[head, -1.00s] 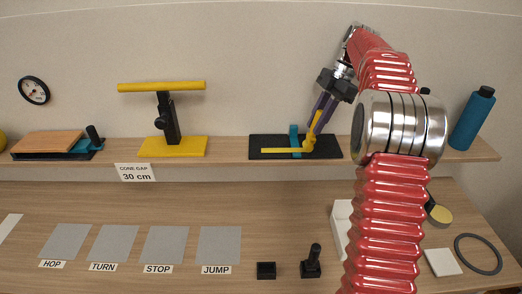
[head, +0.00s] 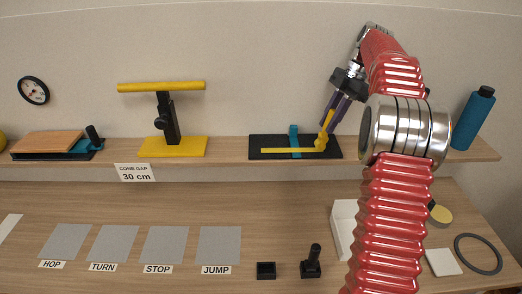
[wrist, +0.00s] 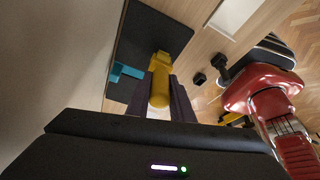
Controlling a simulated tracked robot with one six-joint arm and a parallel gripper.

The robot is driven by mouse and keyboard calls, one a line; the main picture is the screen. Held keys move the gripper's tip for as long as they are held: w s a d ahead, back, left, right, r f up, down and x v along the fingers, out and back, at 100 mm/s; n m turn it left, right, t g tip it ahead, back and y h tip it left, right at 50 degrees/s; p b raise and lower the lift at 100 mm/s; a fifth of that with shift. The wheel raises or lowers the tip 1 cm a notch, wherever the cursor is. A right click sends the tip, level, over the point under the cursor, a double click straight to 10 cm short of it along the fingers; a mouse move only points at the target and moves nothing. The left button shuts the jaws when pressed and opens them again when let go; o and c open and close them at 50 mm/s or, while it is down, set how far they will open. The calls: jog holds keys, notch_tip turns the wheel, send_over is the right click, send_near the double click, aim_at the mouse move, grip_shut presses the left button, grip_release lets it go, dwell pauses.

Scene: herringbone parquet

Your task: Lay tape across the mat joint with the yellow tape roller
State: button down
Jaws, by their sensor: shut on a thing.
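The black mat (head: 270,141) lies on the wall shelf, with a teal piece (head: 294,135) standing up from its middle; in the wrist view the mat (wrist: 150,38) and teal piece (wrist: 127,71) also show. My gripper (head: 329,117) has purple fingers shut on the yellow tape roller (head: 326,131). The roller tilts, its lower end at the mat's right part. A yellow tape strip (head: 278,151) runs along the mat's front, past the teal piece, up to the roller. In the wrist view the roller (wrist: 160,88) sits between the fingers. The joint itself cannot be made out.
A yellow stand (head: 172,146) with a crossbar is left of the mat. A blue bottle (head: 473,118) stands at the shelf's right end. The lower table holds grey cards (head: 166,244), small black blocks (head: 266,270) and a white box (head: 343,225). The shelf is clear between stand and mat.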

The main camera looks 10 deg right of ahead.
jog(key=d, duration=0.1)
jog(key=s+d, duration=0.1)
jog(key=d, duration=0.1)
jog(key=shift+d, duration=0.25)
dwell(0.4)
dwell(0.4)
notch_tip(320, 180, up, 7)
dwell(0.8)
jog(key=shift+s, duration=0.1)
dwell(0.4)
